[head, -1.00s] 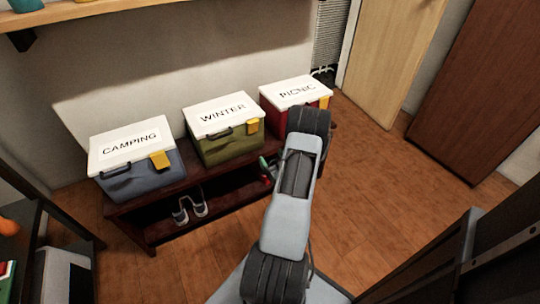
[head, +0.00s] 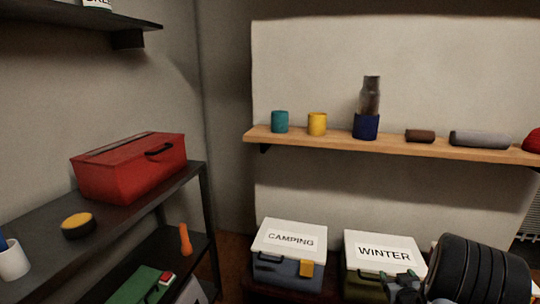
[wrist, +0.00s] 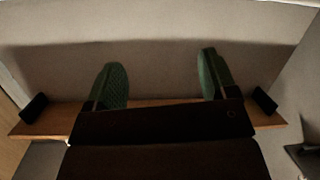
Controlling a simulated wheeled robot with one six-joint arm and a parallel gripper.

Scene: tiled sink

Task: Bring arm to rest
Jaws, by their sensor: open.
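My gripper (wrist: 163,82) shows in the wrist view with its two green-padded fingers wide apart. Only bare wall and part of a wooden shelf show between them, so it is empty. In the head view my arm is at the lower right, in front of the storage boxes. A dark part with a little green by the winter box looks like my gripper (head: 404,288), partly cut off by the frame's bottom edge.
The camping box (head: 288,240) and winter box (head: 385,240) stand below a wooden wall shelf (head: 390,147) holding cups, a bottle-like item and rolls. A dark rack (head: 140,205) at left carries a red toolbox (head: 130,165).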

